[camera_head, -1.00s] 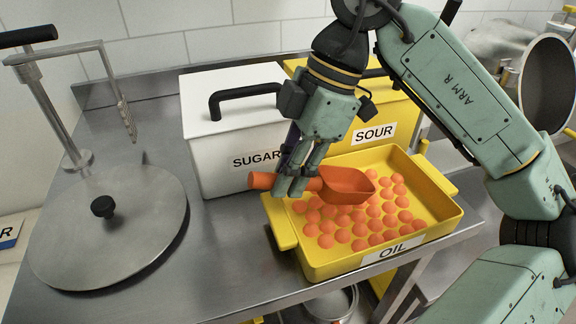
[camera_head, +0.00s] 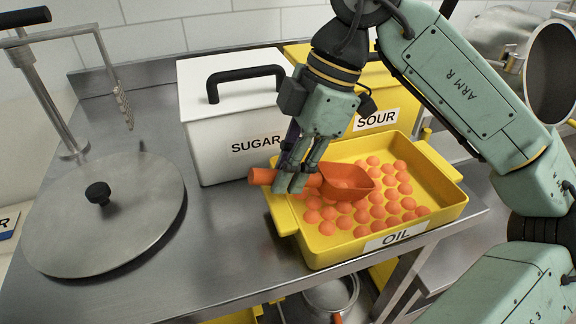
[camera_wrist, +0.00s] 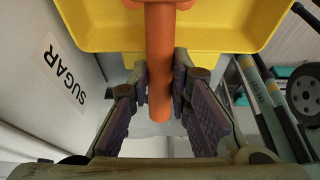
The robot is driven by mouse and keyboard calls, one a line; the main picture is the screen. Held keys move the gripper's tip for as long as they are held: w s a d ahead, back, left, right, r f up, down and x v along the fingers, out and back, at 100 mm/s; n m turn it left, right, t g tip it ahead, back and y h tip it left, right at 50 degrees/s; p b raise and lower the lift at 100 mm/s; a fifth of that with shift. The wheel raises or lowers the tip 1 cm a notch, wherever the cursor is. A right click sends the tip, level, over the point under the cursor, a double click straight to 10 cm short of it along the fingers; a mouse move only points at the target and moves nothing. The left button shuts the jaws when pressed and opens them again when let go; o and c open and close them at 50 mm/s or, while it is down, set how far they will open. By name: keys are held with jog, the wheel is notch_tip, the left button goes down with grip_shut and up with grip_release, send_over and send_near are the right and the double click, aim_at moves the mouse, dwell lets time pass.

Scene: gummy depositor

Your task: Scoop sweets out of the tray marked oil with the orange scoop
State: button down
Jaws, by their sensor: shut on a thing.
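My gripper (camera_head: 297,180) is shut on the handle of the orange scoop (camera_head: 348,182). The wrist view shows the scoop's handle (camera_wrist: 160,75) between the two fingers (camera_wrist: 160,95). The scoop is over the left part of the yellow tray marked OIL (camera_head: 452,208), its bowl pointing right. Something rounded and orange shows inside the bowl, likely a sweet. Several round orange sweets (camera_head: 378,211) lie in the tray, below and right of the scoop. The scoop hides some of them. The tray's yellow inside (camera_wrist: 225,25) fills the top of the wrist view.
A white SUGAR bin (camera_head: 222,125) with a black handle stands behind the tray, and a yellow SOUR bin (camera_head: 385,100) beside it. A round metal lid (camera_head: 105,225) lies on the steel counter at left. A metal stand (camera_head: 55,90) rises behind it. Bare counter (camera_head: 220,250) lies between lid and tray.

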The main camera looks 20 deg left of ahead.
aim_at(319, 174)
jog(key=shift+d, duration=0.1)
jog(key=shift+w+d, duration=0.7)
jog(key=shift+d, duration=0.2)
jog(key=shift+w+d, duration=0.65)
jog(key=shift+d, duration=0.3)
jog(key=shift+w+d, duration=0.7)
jog(key=shift+d, duration=0.2)
notch_tip(319, 174, up, 10)
jog(key=s+a+t+h+p, duration=0.1)
jog(key=h+p, duration=0.1)
jog(key=p, duration=0.5)
jog(key=shift+a+f+t, duration=0.2)
jog(key=shift+a+t, duration=0.1)
jog(key=shift+a, duration=0.05)
jog(key=shift+s, duration=0.1)
jog(key=c, duration=2.1)
grip_release()
grip_shut()
